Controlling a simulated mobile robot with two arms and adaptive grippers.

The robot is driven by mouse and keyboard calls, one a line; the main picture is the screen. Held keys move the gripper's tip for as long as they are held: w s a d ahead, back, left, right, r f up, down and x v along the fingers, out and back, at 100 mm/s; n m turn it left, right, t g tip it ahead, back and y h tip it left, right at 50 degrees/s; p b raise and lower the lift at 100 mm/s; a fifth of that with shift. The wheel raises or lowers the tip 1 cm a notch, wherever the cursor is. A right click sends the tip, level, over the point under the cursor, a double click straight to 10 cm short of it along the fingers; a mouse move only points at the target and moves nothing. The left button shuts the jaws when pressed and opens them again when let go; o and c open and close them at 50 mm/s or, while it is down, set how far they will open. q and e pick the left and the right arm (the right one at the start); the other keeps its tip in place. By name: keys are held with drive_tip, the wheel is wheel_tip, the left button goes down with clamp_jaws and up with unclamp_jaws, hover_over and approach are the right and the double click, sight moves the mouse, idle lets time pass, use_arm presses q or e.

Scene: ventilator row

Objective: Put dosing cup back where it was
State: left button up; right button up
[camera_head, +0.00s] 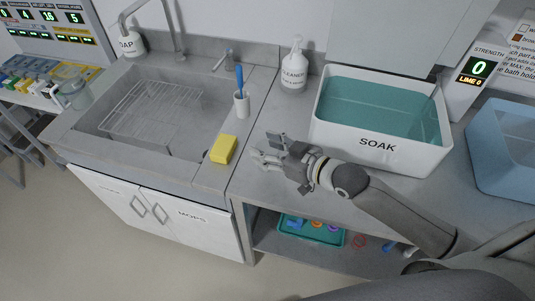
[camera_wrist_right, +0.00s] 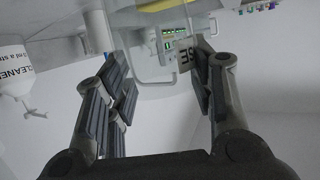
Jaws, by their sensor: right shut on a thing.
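My right gripper (camera_head: 272,150) reaches in from the lower right, over the counter between the yellow sponge and the SOAK tub. It is shut on a small pale thing, apparently the dosing cup (camera_head: 263,159), hard to make out between the fingers. In the right wrist view, the gripper's fingers (camera_wrist_right: 160,90) stand on either side of the picture, and the cup's outline is not clear between them. My left gripper is not in view.
A white SOAK tub (camera_head: 380,147) holds teal liquid. A CLEANER bottle (camera_head: 293,72), yellow sponge (camera_head: 223,149) and white holder with a blue-handled brush (camera_head: 241,104) stand nearby. The sink (camera_head: 190,120) holds a wire rack. A blue bin (camera_head: 500,150) is at right.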

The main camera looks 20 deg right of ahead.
drive_tip(key=shift+w+d+f, duration=0.1)
drive_tip(key=shift+w+f, duration=0.45)
drive_tip(key=shift+f, duration=0.15)
drive_tip(key=shift+f+p, duration=0.45)
drive_tip(key=shift+f, duration=1.1)
drive_tip(key=shift+f, duration=0.15)
drive_tip(key=o, duration=1.2)
drive_tip(key=shift+c, duration=0.2)
